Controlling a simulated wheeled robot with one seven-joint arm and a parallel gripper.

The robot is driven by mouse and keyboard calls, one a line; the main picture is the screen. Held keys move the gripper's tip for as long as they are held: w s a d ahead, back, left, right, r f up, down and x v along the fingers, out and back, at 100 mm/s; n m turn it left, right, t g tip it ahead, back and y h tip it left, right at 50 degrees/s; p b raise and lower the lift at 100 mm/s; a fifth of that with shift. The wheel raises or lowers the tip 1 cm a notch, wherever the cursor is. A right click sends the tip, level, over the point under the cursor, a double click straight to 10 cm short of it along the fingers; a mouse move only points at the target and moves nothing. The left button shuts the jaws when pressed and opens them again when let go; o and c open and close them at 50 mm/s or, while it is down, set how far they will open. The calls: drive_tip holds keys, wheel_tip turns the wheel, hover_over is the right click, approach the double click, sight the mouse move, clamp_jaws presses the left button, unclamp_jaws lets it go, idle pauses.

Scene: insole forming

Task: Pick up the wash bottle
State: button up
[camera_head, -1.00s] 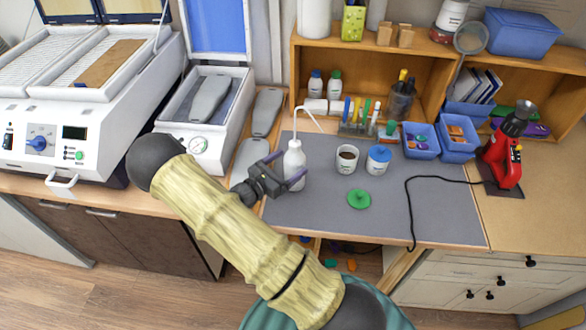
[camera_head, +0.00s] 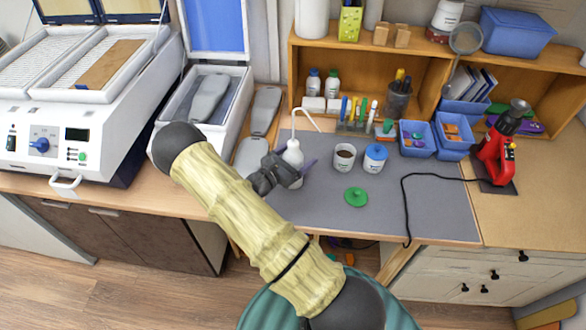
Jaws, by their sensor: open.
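The white wash bottle (camera_head: 293,153) stands upright on the grey mat (camera_head: 400,215), near the mat's left edge. Its thin bent spout rises above it and points right. My gripper (camera_head: 297,173) is open at the bottle's body, with a purple-tipped finger showing on its right side. The gripper covers the lower part of the bottle, and the other fingertip is hard to make out. I cannot tell whether the fingers touch the bottle.
A white cup (camera_head: 344,157) with brown contents and a blue-lidded jar (camera_head: 374,158) stand right of the bottle. A green lid (camera_head: 356,197) lies in front of them. Grey insoles (camera_head: 262,112) lie to the left. The wooden shelf (camera_head: 440,75) is behind. The mat's front right is mostly clear, except for a black cord.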

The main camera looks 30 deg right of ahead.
drive_tip(key=c, duration=1.4)
drive_tip(key=shift+r, duration=0.15)
wheel_tip(320, 180, up, 10)
drive_tip(key=shift+f+b, duration=0.1)
drive_tip(key=shift+b, duration=1.05)
drive_tip(key=shift+t+y, duration=0.7)
drive_tip(key=shift+y, duration=0.1)
drive_tip(key=a+r+p, duration=0.1)
drive_tip(key=a+p, duration=0.1)
drive_tip(key=a, duration=0.1)
drive_tip(key=a+r+p, duration=0.1)
drive_tip(key=a+p, duration=0.2)
drive_tip(key=s+a+r+p, duration=0.1)
drive_tip(key=a+p, duration=0.1)
drive_tip(key=a, duration=0.1)
drive_tip(key=shift+a, duration=0.1)
